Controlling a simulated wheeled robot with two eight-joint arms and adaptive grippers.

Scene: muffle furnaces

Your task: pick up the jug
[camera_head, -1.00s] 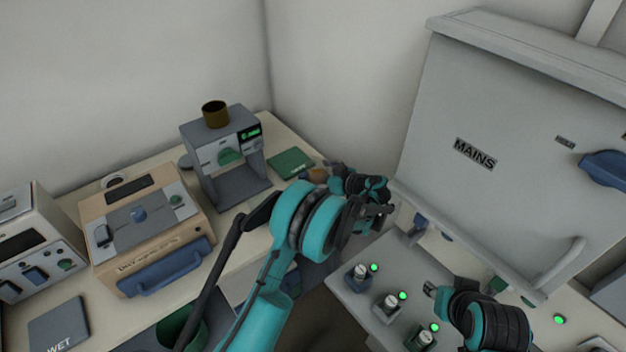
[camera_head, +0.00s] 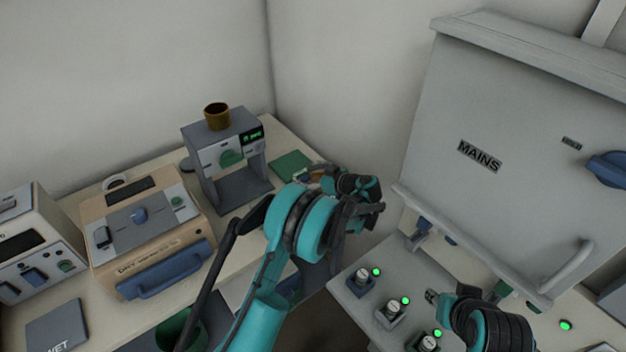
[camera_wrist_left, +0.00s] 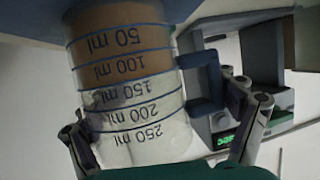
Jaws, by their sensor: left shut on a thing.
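The jug (camera_wrist_left: 128,95) fills the middle of the left wrist view. It is clear, with blue ring marks and upside-down figures from 50 to 250 ml, brown contents and a blue handle (camera_wrist_left: 205,82) on its right. My left gripper (camera_wrist_left: 165,125) is shut on it, one finger at each side. In the head view my left gripper (camera_head: 358,190) is beyond the teal arm, near the right end of the bench; it and the arm mostly hide the jug there. My right gripper (camera_head: 434,297) is low at the right, above the grey panel; its jaws are too small to read.
A grey dispenser-like machine (camera_head: 217,157) with a brown cup (camera_head: 217,115) on top stands behind my left arm. A green pad (camera_head: 291,165) lies beside it. A beige furnace (camera_head: 145,235) is at the left. A large grey MAINS cabinet (camera_head: 520,150) stands at the right.

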